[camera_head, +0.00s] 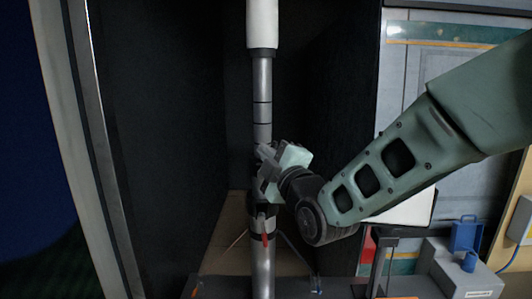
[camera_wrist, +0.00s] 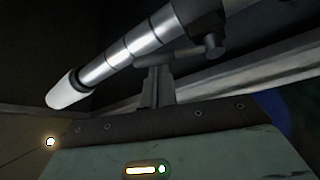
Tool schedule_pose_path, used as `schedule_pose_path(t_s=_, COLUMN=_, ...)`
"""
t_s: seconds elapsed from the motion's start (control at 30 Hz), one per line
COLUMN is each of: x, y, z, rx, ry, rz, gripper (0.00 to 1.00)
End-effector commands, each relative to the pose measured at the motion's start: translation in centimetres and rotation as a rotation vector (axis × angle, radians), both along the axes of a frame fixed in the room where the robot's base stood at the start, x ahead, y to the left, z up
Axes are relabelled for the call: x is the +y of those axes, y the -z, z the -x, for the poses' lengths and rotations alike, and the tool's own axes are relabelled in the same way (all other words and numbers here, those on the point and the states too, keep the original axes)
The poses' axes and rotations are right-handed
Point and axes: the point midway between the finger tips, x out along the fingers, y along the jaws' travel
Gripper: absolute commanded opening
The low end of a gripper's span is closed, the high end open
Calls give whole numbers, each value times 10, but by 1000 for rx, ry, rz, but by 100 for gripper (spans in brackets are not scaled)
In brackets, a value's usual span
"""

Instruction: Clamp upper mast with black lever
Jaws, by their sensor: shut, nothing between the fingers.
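The mast is a silver tube (camera_head: 262,108) with a white upper section (camera_head: 262,25), standing upright in the head view. In the wrist view the silver tube (camera_wrist: 108,66) runs diagonally, with its white section (camera_wrist: 66,93) at lower left. A black clamp collar (camera_wrist: 199,14) wraps the tube at the upper right, with a small dark knob-like part (camera_wrist: 212,45) beside it, possibly the black lever. My gripper (camera_head: 263,172) is shut and empty, its fingers (camera_wrist: 158,86) close to the tube near the collar. Contact cannot be told. The gripper partly hides the collar in the head view.
A red lever (camera_head: 265,239) sits on a lower collar. Dark walls enclose the mast on the left and behind. A grey box with blue parts (camera_head: 464,265) stands at lower right. A pale metal edge (camera_head: 82,150) runs along the left.

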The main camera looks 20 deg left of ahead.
Motion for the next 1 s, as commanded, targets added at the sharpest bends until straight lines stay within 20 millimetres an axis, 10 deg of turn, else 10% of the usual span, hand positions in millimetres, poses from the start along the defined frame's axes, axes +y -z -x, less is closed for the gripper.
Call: schedule_pose_path(t_s=1.0, x=-11, y=10, z=-3, rx=43, ry=2, rz=-168, gripper=0)
